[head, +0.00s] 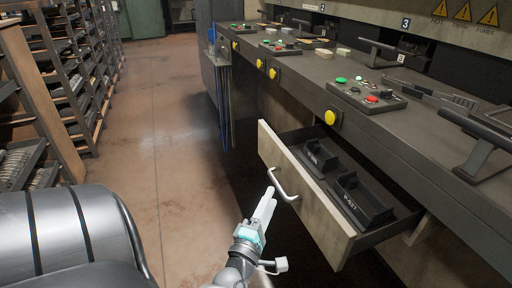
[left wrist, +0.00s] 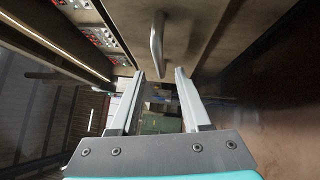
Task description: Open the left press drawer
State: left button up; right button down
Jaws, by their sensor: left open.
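The press drawer (head: 312,205) under the bench stands pulled out, with a pale front panel and dark inside. Two black tooling blocks lie in it, a smaller one (head: 319,158) and a larger one (head: 360,201). Its metal bar handle (head: 283,185) is on the front panel. My left gripper (head: 268,194) is just in front of the drawer, with its fingertips close to the handle. In the left wrist view the handle (left wrist: 157,45) shows above the two spread fingers (left wrist: 158,88), and nothing is held between them. My right gripper is not in view.
The long bench (head: 300,70) carries control panels (head: 367,94), press levers and a yellow button (head: 333,118). A wooden rack (head: 60,85) with parts stands at left. The brown floor between is clear.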

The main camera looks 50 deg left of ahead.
pick_arm(q)
jog(key=p+v, duration=0.1)
jog(key=v, duration=0.8)
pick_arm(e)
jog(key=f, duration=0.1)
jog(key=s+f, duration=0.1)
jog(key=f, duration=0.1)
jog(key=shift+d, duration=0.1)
